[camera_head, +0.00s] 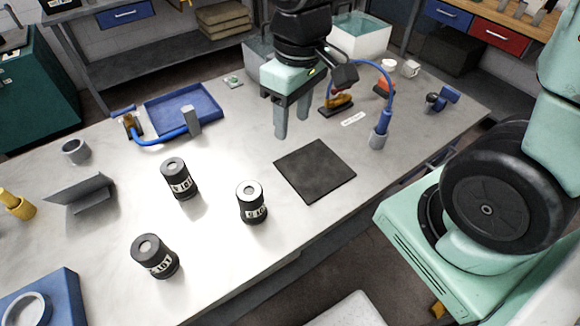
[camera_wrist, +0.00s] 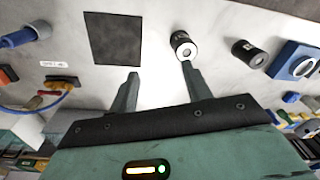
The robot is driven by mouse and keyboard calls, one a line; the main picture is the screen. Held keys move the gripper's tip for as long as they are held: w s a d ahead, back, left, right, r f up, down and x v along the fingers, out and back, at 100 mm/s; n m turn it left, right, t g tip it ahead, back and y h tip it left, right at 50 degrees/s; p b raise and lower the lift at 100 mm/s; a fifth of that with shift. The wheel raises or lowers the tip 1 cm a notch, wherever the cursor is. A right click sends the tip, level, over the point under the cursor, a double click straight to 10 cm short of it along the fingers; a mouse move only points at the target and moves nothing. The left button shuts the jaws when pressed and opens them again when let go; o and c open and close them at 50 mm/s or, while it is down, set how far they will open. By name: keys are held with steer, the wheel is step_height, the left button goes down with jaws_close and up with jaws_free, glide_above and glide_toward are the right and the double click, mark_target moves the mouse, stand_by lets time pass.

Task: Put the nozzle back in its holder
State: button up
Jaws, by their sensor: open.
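A blue nozzle-like piece with a grey lower end (camera_head: 379,130) stands on the bench to the right of the black mat. A blue hose (camera_head: 388,88) arches up from it toward a black base with an amber part (camera_head: 337,105). I cannot tell for sure which part is the holder. In the wrist view the blue piece (camera_wrist: 17,38) is at the far left, and the amber part (camera_wrist: 62,82) is lower. My gripper (camera_head: 292,128) points down above the bench behind the mat, open and empty. It also shows in the wrist view (camera_wrist: 160,73), clear of everything.
The black mat (camera_head: 315,170) lies flat. Several dark labelled cylinders, one of them near the mat (camera_head: 252,203), stand to its left. A blue tray (camera_head: 183,107) and a second blue hose (camera_head: 160,138) are behind left. A red-orange part (camera_head: 384,88) is at the back right.

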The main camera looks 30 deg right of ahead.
steer(key=s+a+r+n, duration=0.1)
steer(key=s+a+n, duration=0.2)
steer(key=s+a, duration=0.4)
steer(key=s, duration=0.4)
steer(key=shift+s+r, duration=0.15)
step_height(320, 180, down, 7)
steer(key=b, duration=0.7)
